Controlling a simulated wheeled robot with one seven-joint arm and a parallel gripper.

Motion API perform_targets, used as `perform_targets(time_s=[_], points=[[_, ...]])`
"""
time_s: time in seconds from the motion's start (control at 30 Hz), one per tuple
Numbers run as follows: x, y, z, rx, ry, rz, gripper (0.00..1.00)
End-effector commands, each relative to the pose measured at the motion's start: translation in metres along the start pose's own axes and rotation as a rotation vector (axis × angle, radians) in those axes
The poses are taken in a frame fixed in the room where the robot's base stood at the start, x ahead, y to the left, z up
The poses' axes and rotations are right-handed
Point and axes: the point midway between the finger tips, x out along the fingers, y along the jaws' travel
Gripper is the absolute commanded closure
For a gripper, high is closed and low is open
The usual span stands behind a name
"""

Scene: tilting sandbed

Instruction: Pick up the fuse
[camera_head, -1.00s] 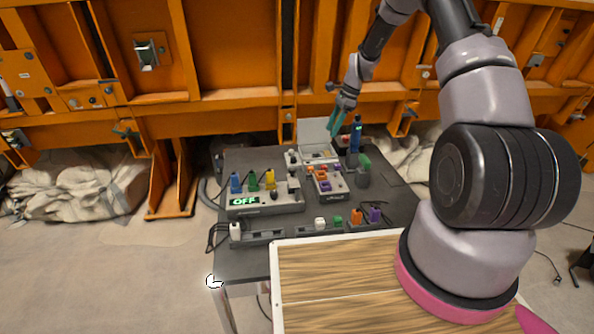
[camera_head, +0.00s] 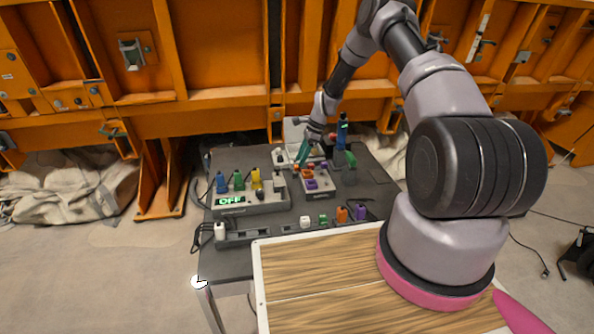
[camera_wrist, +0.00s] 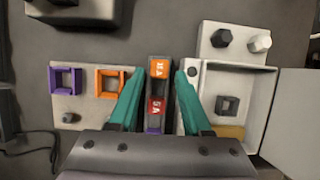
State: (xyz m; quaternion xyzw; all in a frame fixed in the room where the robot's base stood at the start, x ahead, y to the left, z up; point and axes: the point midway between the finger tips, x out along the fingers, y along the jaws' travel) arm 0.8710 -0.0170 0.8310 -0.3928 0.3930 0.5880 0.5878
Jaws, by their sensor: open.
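My gripper (camera_wrist: 157,88) is open, with its two teal fingers on either side of a narrow grey holder (camera_wrist: 148,64). In that holder an orange fuse marked 15A (camera_wrist: 158,68) and a red fuse marked 5A (camera_wrist: 156,107) sit in a row between the fingers. A bit of purple shows below the red one, partly hidden by my gripper. I cannot tell whether the fingers touch anything. In the head view my gripper (camera_head: 305,150) reaches down over the back of the dark table, and the fuses are too small to tell apart.
A grey block with purple (camera_wrist: 65,80) and orange (camera_wrist: 110,78) square sockets lies left of the fingers. A white open box (camera_wrist: 250,85) with a dark square socket (camera_wrist: 227,105) is close on the right. A blue bottle-like object (camera_head: 342,130) stands right of my gripper.

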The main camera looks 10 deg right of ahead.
Motion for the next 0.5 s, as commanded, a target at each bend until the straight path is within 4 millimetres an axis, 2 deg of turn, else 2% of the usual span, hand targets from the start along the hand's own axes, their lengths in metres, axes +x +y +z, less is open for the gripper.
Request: perform_targets(time_s=[0.13, 0.37, 0.4, 0.47, 0.5], points=[[0.023, 0.001, 0.002, -0.001, -0.001, 0.001, 0.51], [0.027, 0.000, 0.001, 0.000, 0.000, 0.000, 0.51], [0.027, 0.001, 0.001, 0.000, 0.000, 0.000, 0.55], [0.026, 0.001, 0.001, 0.000, 0.000, 0.000, 0.78], [0.026, 0.001, 0.001, 0.000, 0.000, 0.000, 0.93]])
